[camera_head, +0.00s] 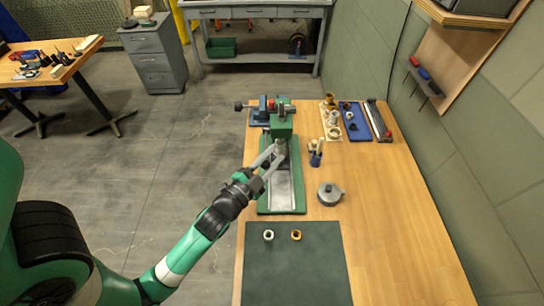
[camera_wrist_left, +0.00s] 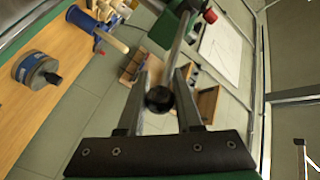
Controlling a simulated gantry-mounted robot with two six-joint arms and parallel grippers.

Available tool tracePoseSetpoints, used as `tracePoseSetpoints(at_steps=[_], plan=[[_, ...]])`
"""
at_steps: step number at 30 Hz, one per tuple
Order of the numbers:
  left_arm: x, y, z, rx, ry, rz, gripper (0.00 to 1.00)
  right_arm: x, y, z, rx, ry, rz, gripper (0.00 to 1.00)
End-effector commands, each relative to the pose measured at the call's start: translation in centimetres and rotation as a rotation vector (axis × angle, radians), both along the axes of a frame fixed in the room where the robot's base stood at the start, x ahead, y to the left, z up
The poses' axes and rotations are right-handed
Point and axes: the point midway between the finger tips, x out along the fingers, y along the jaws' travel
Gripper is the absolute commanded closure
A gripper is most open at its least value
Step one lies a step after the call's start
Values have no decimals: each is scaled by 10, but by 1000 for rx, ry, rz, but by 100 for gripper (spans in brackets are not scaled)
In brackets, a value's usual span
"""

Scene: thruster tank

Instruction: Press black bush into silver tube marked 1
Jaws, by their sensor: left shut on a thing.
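The green arbor press (camera_head: 281,125) stands on a long green base with a grey bed (camera_head: 282,190). My left gripper (camera_head: 270,163) is in front of the press head, above the bed. In the left wrist view my left gripper (camera_wrist_left: 159,97) is shut on the black ball end (camera_wrist_left: 159,99) of a grey bar, which looks like the press lever (camera_wrist_left: 178,48). A small pale ring-like part (camera_head: 268,235) and an orange-rimmed one (camera_head: 296,235) lie on the dark mat (camera_head: 293,272). I cannot make out the black bush or a tube's number. My right gripper is not in view.
A round grey part (camera_head: 330,194) sits right of the press; it also shows in the left wrist view (camera_wrist_left: 37,70). A blue-handled tool (camera_head: 316,157) stands near it. Trays with parts (camera_head: 355,122) and a blue vise (camera_head: 262,110) are at the back. The right side is clear.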

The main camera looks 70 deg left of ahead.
Motion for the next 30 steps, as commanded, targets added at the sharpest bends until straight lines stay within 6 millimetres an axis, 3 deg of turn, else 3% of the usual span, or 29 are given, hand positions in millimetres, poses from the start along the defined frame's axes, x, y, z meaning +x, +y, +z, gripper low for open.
tracePoseSetpoints(at_steps=[5, 10, 17, 18, 22, 30], plan=[[0, 0, 0, 1, -1, 0, 100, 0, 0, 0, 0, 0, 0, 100], [0, 0, -9, 39, -17, -1, 100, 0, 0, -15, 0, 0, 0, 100], [0, 0, -7, 43, -16, 0, 100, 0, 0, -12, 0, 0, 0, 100], [0, 0, -7, 43, -16, 0, 62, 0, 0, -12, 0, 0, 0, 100], [0, 0, -7, 42, -16, 0, 39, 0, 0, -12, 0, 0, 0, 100], [0, 0, -6, 43, -17, 0, 37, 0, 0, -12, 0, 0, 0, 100]])
